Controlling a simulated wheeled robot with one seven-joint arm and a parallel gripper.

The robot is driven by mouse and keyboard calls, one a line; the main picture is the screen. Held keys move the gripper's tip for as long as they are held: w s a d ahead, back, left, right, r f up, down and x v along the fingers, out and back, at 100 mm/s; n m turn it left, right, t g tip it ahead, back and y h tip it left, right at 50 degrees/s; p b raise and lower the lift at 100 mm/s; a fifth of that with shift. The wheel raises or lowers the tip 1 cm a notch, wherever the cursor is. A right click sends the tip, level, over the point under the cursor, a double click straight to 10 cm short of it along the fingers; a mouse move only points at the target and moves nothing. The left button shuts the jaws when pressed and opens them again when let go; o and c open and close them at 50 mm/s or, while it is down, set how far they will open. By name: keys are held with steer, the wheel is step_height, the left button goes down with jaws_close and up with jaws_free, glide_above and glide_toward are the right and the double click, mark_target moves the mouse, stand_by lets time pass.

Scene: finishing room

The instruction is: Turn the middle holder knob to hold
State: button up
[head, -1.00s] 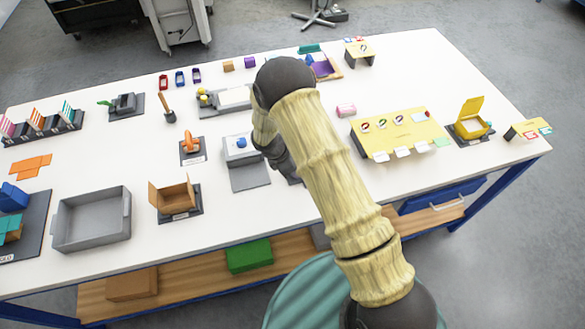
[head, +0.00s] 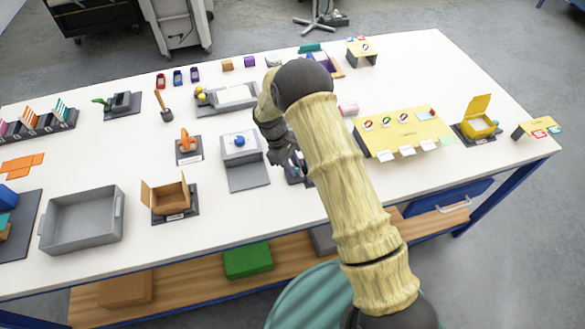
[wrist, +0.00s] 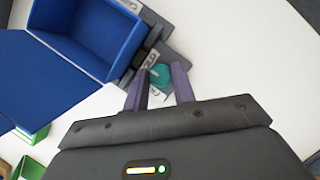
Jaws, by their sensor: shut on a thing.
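In the wrist view a round teal knob (wrist: 160,75) with a pale pointer mark sits on a grey base (wrist: 178,45) with small white labels, whose words I cannot read for sure. My gripper (wrist: 160,82) has its two purple fingers on either side of this knob and is shut on it. In the head view my gripper (head: 282,155) is low over the table, right of the grey stand with a blue knob-like part. My arm hides most of the holder there. I cannot tell whether the teal knob is the middle one.
An open blue box (wrist: 95,35) stands close left of the fingers in the wrist view, with green parts (wrist: 30,168) lower left. In the head view a grey stand (head: 247,177) is left of my gripper and a yellow sloped panel (head: 405,137) is right.

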steer(key=shift+m, duration=0.3)
steer(key=o, duration=0.7)
steer(key=shift+w+r, duration=0.1)
steer(key=b+v, duration=0.4)
steer(key=v, duration=1.3)
steer(key=shift+w, duration=0.15)
steer(key=shift+r, duration=0.1)
